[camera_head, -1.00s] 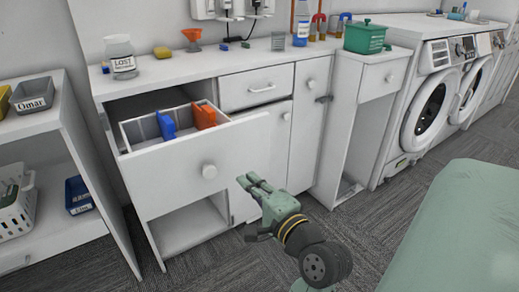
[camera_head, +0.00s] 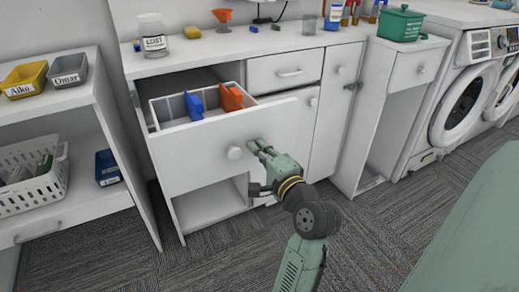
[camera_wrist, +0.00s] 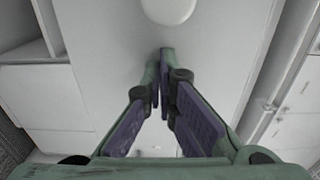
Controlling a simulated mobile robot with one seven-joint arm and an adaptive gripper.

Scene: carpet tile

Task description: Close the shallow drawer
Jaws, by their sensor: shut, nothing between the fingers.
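An open drawer (camera_head: 200,160) with a tall white front and a round knob (camera_head: 235,153) sticks out of the white cabinet at the left. Blue and orange pieces stand in its divided inside. In the wrist view, my fingertips (camera_wrist: 160,58) point at the white front, below the knob (camera_wrist: 168,8). I cannot tell whether they touch it.
The counter (camera_head: 190,52) holds a jar (camera_head: 152,36), an orange funnel (camera_head: 221,18) and small items. A shelf (camera_head: 80,203) with bins and a white basket (camera_head: 32,178) stands at left. Washers (camera_head: 470,95) stand at right. Carpet in front is mostly clear.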

